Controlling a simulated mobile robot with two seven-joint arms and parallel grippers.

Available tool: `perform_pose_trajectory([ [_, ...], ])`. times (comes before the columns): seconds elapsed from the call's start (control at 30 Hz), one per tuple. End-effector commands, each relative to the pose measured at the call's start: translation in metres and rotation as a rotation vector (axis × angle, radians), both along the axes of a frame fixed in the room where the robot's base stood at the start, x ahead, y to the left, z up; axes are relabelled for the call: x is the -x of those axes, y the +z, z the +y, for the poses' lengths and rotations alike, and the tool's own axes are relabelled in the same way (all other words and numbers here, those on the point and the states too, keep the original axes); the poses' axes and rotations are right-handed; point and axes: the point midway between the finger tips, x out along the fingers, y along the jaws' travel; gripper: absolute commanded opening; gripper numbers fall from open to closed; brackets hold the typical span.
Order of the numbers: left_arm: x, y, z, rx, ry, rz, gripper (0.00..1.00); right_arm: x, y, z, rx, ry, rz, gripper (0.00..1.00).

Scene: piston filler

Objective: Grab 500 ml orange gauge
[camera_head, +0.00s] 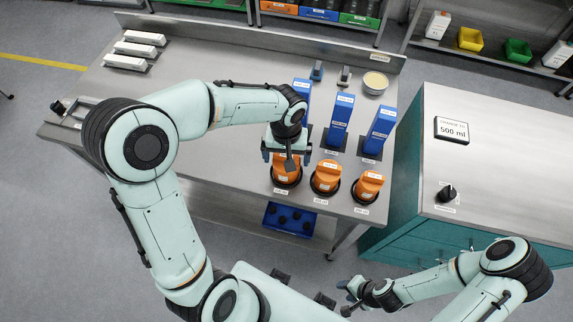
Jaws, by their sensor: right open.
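Three orange gauges stand in dark round bases in a row near the front edge of the steel table: a left one (285,178), a middle one (325,176) and a right one (368,187). Their labels are too small to read, so I cannot tell which is 500 ml. My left gripper (289,161) is above the left orange gauge and partly covers it; whether it touches is unclear, and its jaw opening is hidden. My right gripper (346,298) is open and empty, low in front of the table, away from the gauges.
Several blue upright blocks (340,122) stand behind the gauges, with a round bowl (375,83) behind them. A sign reading 500 ml (452,129) lies on the cabinet (500,170) at right. A blue bin (289,219) sits below the front edge. White boxes (134,50) lie far left.

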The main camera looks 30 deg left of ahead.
Motion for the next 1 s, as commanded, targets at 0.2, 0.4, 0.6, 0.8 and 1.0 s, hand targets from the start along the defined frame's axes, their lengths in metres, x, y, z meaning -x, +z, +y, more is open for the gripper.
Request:
perform_pose_trajectory([
  [0.2, 0.004, -0.034, -0.001, 0.0, 0.0, 0.005, 1.0, 0.0, 0.0, 0.0, 0.0, 0.0, 0.0, 0.43],
  [0.4, 0.003, -0.044, -0.001, -0.001, 0.0, 0.001, 1.0, 0.0, 0.0, 0.0, 0.0, 0.0, 0.0, 0.43],
  [0.6, 0.003, -0.044, -0.001, -0.001, 0.0, 0.001, 0.87, 0.0, 0.0, 0.0, 0.0, 0.0, 0.0, 0.43],
  [0.8, 0.003, -0.043, -0.001, 0.0, 0.0, 0.0, 0.44, 0.0, 0.0, 0.0, 0.0, 0.0, 0.0, 0.43],
  [1.0, 0.003, -0.043, -0.001, 0.0, 0.0, -0.001, 0.44, 0.0, 0.0, 0.0, 0.0, 0.0, 0.0, 0.43],
])
